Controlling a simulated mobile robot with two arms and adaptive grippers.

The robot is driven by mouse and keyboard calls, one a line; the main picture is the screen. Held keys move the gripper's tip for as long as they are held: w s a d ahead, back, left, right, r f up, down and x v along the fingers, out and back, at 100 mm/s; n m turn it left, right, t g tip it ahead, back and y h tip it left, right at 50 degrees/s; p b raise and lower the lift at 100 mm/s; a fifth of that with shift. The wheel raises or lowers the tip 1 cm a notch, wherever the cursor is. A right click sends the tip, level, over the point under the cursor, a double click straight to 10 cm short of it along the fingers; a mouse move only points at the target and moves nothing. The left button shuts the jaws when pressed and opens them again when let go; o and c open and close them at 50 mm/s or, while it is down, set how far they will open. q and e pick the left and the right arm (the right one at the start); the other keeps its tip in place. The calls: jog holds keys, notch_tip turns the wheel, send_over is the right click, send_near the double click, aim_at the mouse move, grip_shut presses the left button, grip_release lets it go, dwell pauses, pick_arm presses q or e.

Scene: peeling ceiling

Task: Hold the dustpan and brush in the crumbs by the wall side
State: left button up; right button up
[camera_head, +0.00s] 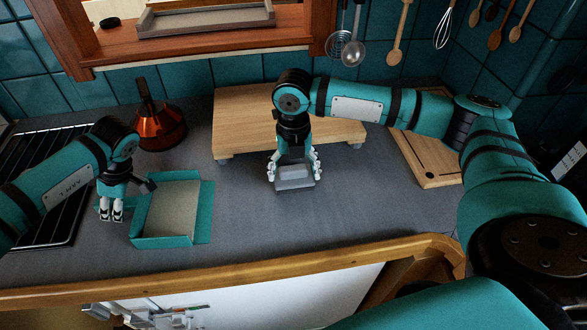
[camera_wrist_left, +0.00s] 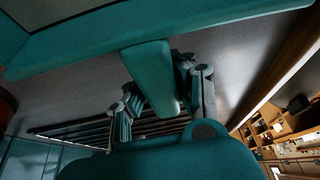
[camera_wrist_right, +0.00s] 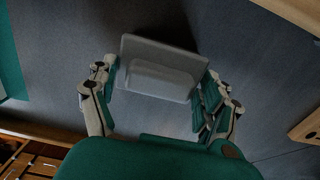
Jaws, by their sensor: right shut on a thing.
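The dustpan (camera_head: 187,241) is a teal tray with a grey-beige inside, lying on the counter at the left. Its teal handle (camera_wrist_left: 150,72) points toward my left gripper. My left gripper (camera_head: 111,218) is open, with its fingers on either side of the handle; they also show in the left wrist view (camera_wrist_left: 165,95). My right gripper (camera_head: 294,180) is shut on a grey block-shaped brush (camera_wrist_right: 160,68), held low over or on the mid counter; I cannot tell if it touches. The brush's underside is hidden. I cannot make out any crumbs.
A raised wooden board (camera_head: 240,125) stands behind the right gripper. An orange kettle-like pot (camera_head: 160,130) and a black rack (camera_head: 50,160) are at the left. A cutting board (camera_head: 428,160) lies at the right. The counter between dustpan and brush is clear.

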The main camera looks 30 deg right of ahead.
aim_at(278, 178)
jog(key=shift+a, duration=0.1)
jog(key=shift+w+a, duration=0.35)
jog(key=shift+a, duration=0.45)
jog(key=shift+w+a, duration=0.3)
jog(key=shift+a, duration=0.45)
jog(key=shift+a, duration=0.1)
jog(key=shift+w+a, duration=0.35)
jog(key=shift+a, duration=0.4)
jog(key=shift+w+a, duration=0.35)
jog(key=shift+a, duration=0.4)
jog(key=shift+w+a, duration=0.35)
jog(key=shift+a, duration=0.5)
jog(key=shift+w+a, duration=0.3)
jog(key=shift+a, duration=0.5)
jog(key=shift+w+a, duration=0.35)
jog(key=shift+a, duration=0.45)
jog(key=shift+w+a, duration=0.35)
jog(key=shift+a, duration=0.45)
